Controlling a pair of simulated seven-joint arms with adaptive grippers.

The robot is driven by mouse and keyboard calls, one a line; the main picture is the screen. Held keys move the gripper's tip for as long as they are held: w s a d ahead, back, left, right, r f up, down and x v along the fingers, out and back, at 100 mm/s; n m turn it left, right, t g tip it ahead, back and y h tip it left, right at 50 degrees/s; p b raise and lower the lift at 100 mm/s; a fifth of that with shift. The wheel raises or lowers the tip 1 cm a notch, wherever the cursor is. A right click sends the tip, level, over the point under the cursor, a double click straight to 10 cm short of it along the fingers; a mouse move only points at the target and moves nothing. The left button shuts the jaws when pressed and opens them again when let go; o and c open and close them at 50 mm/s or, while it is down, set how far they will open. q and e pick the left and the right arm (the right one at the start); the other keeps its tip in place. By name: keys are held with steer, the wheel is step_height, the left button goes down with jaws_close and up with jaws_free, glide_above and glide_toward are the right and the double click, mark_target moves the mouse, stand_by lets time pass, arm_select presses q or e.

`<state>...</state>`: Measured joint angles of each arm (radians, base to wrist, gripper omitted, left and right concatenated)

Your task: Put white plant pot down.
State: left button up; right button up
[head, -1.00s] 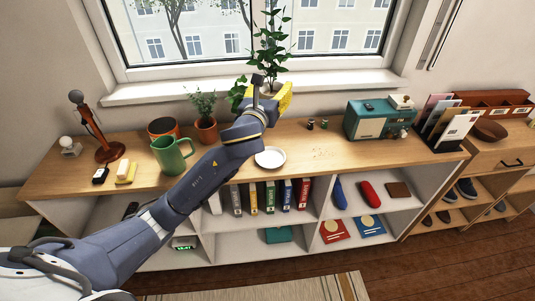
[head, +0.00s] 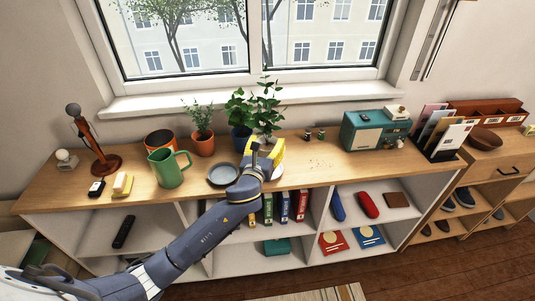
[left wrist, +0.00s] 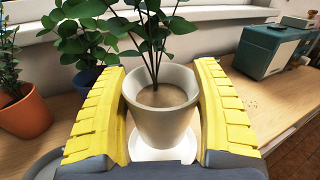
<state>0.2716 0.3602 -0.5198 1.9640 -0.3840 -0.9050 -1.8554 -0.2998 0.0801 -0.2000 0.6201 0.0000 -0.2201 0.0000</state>
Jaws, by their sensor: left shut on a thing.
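The white plant pot (left wrist: 162,122), with brown soil and a leafy green plant, is upright between the yellow fingers of my left gripper (left wrist: 162,108), which is shut on it. In the head view its plant (head: 266,104) rises above my left gripper (head: 264,147), which hides most of the pot. A white saucer (left wrist: 165,154) shows below the pot in the left wrist view. I cannot tell whether the pot's base touches it. My right gripper is not in view.
A blue pot (head: 241,138) with a plant stands close to the left of the held plant. A dark grey saucer (head: 222,175), terracotta pot (head: 203,143) and green jug (head: 168,169) are farther left.

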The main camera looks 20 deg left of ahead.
mark_target(267, 154)
arm_select(q)
steer(key=shift+f, duration=2.1)
steer(key=shift+f, duration=0.15)
steer(key=o, duration=1.6)
steer(key=shift+c, duration=0.2)
steer(key=shift+s, duration=0.15)
steer(key=s, duration=1.1)
steer(key=shift+s, duration=0.35)
steer(key=shift+d, duration=0.1)
